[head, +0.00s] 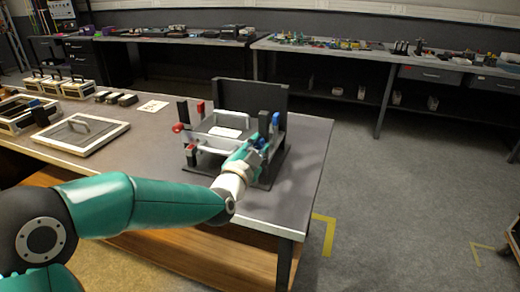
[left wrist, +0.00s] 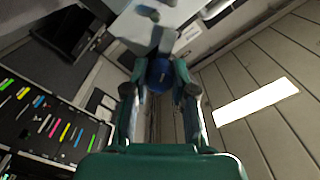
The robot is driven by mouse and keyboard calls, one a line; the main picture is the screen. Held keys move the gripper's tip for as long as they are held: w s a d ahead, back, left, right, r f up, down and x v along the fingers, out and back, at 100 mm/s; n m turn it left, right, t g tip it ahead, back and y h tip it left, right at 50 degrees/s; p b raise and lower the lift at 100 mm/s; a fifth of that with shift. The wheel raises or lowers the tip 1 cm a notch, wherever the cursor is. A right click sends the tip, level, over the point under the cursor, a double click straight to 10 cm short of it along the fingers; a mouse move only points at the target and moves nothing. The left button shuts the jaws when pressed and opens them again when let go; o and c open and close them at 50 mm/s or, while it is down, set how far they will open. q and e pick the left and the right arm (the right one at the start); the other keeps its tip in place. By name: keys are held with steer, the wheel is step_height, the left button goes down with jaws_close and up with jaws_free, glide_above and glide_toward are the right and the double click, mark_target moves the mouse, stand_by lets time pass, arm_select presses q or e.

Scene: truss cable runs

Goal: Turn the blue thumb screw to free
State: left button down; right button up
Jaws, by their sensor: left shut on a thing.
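The blue thumb screw (left wrist: 160,75) shows in the left wrist view between the two fingers of my left gripper (left wrist: 159,84). The fingers are shut on it from both sides. In the head view my left gripper (head: 257,146) reaches the front right of a grey and black fixture (head: 214,141) on the table. There the gripper largely hides the screw, and its turned angle cannot be made out. My right gripper is in neither view.
The fixture has a dark back plate (head: 250,98), a red knob (head: 177,128) at its left and a blue part (head: 276,118) above my gripper. A framed panel with a handle (head: 82,139) lies to the left. The table's front right corner (head: 285,215) is clear.

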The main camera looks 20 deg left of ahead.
arm_select(q)
steer(key=m, duration=0.3)
steer(key=shift+d+m, duration=0.1)
steer(key=shift+m, duration=0.3)
steer(key=shift+f+m, duration=0.15)
steer(key=shift+m, duration=1.25)
steer(key=shift+d, duration=0.1)
steer(key=c, duration=1)
jaws_free()
steer(key=shift+o, duration=0.2)
steer(key=s, duration=1.2)
steer(key=shift+a, duration=0.3)
